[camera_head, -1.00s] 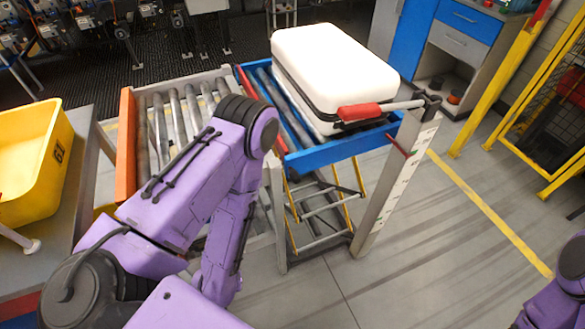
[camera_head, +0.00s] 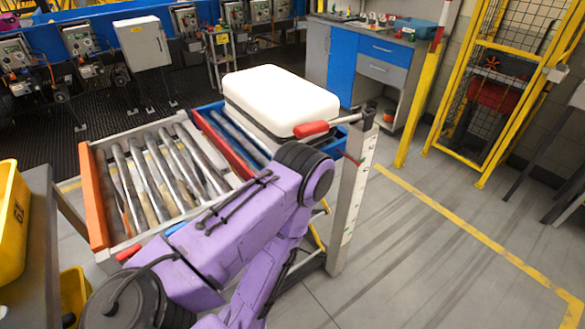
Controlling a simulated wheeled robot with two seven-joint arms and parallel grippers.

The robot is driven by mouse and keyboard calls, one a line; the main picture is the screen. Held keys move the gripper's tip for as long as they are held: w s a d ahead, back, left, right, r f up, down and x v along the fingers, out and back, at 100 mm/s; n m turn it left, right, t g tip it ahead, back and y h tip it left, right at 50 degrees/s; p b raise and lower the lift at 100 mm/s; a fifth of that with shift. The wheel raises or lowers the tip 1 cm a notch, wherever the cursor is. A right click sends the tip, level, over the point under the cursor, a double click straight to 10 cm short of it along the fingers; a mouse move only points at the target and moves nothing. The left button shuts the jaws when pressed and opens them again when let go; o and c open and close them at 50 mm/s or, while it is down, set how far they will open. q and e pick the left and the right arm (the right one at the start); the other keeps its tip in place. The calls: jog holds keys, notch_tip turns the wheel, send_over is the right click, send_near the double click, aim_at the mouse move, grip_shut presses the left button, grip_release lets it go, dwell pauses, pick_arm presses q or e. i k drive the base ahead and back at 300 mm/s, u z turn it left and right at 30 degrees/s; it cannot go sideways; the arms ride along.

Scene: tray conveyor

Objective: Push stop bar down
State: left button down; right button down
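The stop bar (camera_head: 340,122) is a grey bar with a red grip (camera_head: 311,129) at its left end. It joins a pivot on top of the pale upright post (camera_head: 352,190) and lies roughly level across the near end of the blue roller section (camera_head: 327,148), just in front of the white case (camera_head: 280,100). My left arm comes in from lower left, and its elbow is close below the grip in the picture; I cannot tell if they touch. The forearm bends down out of the frame, so the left gripper is not visible. My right gripper is not in view.
A grey roller conveyor (camera_head: 105,205) with an orange side adjoins the blue section. A yellow bin (camera_head: 10,225) is at the left edge. A cabinet (camera_head: 375,75) and a yellow fenced cage (camera_head: 480,85) stand behind. The floor (camera_head: 430,235) at right is clear.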

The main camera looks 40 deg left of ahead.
aim_at(236, 163)
jog(key=u, duration=0.1)
jog(key=k, duration=0.85)
jog(key=u, duration=0.8)
